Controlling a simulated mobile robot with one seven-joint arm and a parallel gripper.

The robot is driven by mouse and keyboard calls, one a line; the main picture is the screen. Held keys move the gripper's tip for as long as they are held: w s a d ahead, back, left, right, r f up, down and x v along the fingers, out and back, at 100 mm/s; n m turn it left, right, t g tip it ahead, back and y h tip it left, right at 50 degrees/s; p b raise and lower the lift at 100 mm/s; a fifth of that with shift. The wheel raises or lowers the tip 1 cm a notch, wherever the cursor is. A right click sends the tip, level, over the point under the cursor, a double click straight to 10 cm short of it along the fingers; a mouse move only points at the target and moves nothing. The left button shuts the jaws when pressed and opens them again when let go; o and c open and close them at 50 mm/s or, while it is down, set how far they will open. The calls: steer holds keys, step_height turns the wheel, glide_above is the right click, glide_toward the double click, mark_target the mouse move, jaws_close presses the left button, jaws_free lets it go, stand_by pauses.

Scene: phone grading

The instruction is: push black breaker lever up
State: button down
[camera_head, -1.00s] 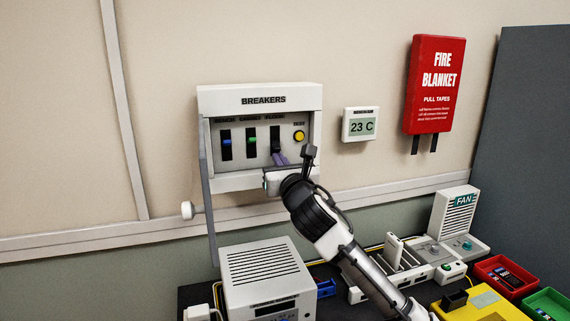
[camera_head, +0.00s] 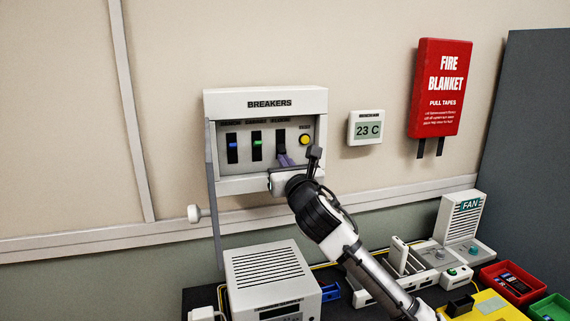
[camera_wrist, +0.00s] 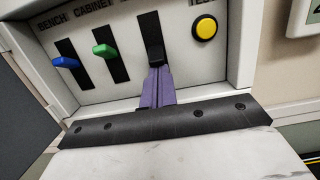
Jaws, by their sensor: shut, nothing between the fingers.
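The black breaker lever (camera_wrist: 155,54) is the third lever in the breaker box, in the lower part of its dark slot, with bare slot above it in the wrist view. In the head view the black lever (camera_head: 281,151) is small and partly hidden by my gripper. My gripper (camera_wrist: 157,72) has purple fingers, shut and empty. Its tips are just below the black lever, touching or nearly so; I cannot tell which. The gripper also shows in the head view (camera_head: 286,160), reaching into the box from below.
A blue lever (camera_wrist: 66,62) and a green lever (camera_wrist: 104,50) stand to the left, and a yellow round button (camera_wrist: 205,28) to the right. The box's raised rim (camera_head: 320,133) surrounds the panel. A thermostat (camera_head: 366,128) hangs to the right. A white vented unit (camera_head: 270,262) stands below.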

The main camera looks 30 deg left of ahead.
steer(key=shift+s+d+r, duration=0.1)
steer(key=shift+r, duration=0.05)
steer(key=shift+s+d+r, duration=0.1)
steer(key=shift+d+r, duration=0.05)
steer(key=shift+r, duration=0.3)
steer(key=shift+s+d+r, duration=0.1)
steer(key=shift+r, duration=0.35)
